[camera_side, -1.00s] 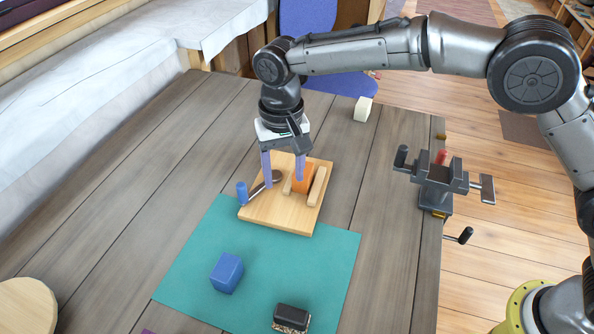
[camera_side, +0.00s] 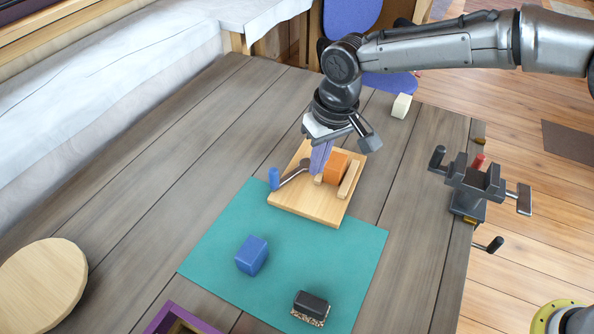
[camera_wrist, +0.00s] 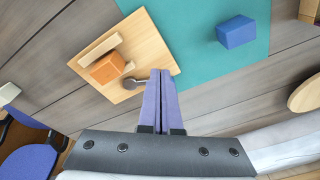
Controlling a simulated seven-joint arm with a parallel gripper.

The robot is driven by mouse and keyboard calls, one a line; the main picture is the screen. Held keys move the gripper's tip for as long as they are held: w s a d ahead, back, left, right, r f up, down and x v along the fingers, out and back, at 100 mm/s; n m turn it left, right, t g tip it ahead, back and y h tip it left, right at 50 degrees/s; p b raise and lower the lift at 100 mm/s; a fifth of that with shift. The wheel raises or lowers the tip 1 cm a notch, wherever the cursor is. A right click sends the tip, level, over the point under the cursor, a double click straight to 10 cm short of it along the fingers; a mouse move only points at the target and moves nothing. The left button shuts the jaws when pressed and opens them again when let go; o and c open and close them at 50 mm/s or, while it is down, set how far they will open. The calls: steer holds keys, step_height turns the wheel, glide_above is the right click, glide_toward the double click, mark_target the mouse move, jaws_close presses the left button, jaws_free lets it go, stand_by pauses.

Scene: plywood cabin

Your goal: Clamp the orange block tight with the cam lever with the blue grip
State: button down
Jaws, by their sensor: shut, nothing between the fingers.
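The wooden board (camera_side: 308,207) lies on the table and the back of the green mat. The orange block (camera_side: 338,163) sits on it between two pale wooden strips; whether it touches them I cannot tell. It also shows in the wrist view (camera_wrist: 107,68). The cam lever's dark pivot end (camera_side: 304,164) is left of the block, and its arm runs left to the upright blue grip (camera_side: 274,178). My gripper (camera_side: 317,172) is shut and empty, its fingers over the board between pivot and block in the side view. In the wrist view, the fingers (camera_wrist: 161,72) hide the blue grip.
On the green mat (camera_side: 210,255) are a blue block (camera_side: 252,255) and a black-topped brush (camera_side: 311,307). A grey vise (camera_side: 478,185) is at the right table edge. A cream block (camera_side: 401,106) lies at the back. A round wooden disc (camera_side: 40,282) is at left.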

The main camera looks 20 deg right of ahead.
steer(key=w+f+n, duration=0.1)
steer(key=f, duration=0.2)
steer(key=w+a+f+n+t+y, duration=0.1)
steer(key=f+n, duration=0.1)
steer(key=f, duration=0.1)
steer(key=w+a+f+n+t, duration=0.1)
steer(key=f, duration=0.2)
steer(key=shift+f+n+y, duration=0.25)
steer(key=shift+n+y, duration=0.05)
steer(key=shift+n, duration=0.1)
steer(key=w+a, duration=0.2)
steer(key=shift+w, duration=0.3)
steer(key=shift+w+a, duration=0.25)
steer(key=shift+w, duration=0.15)
